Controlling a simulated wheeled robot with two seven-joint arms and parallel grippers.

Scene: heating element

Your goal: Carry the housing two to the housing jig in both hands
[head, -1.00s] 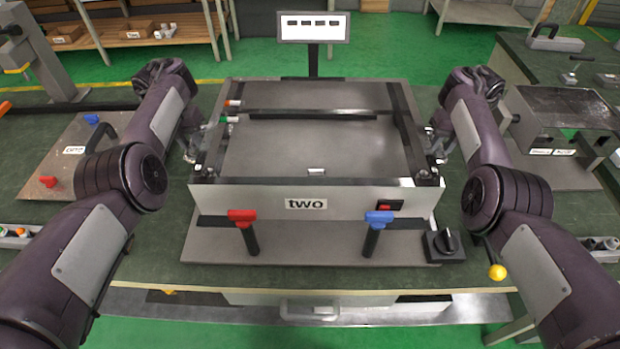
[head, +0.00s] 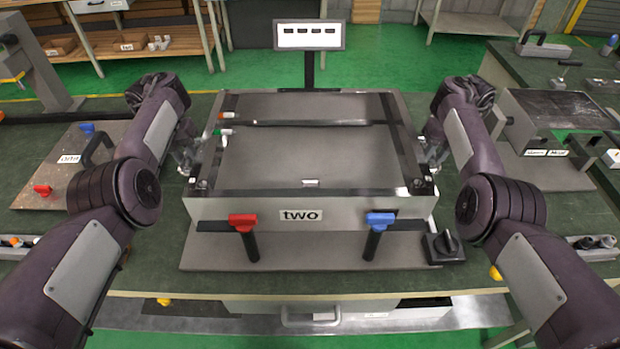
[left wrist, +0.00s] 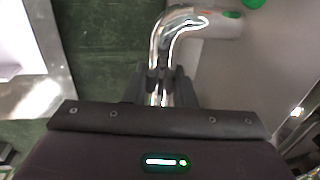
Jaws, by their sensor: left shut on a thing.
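Housing two (head: 310,165) is a wide grey box labelled "two" on its front wall. It sits level over the grey plate of the housing jig (head: 310,257), behind the jig's red clamp (head: 243,222) and blue clamp (head: 380,220). I cannot tell whether its underside touches the plate. My left gripper (head: 187,157) is at its left side; in the left wrist view the fingers (left wrist: 166,88) are shut on a bent chrome handle (left wrist: 172,40). My right gripper (head: 433,155) is at the right-side handle; its fingers are too small to read.
A black knob box (head: 444,247) stands at the jig's front right corner. A sign (head: 311,34) on a post stands behind the housing. Another plate with clamps (head: 70,185) lies left, and a grey fixture (head: 560,120) stands right. Green bench top is bare beside the jig.

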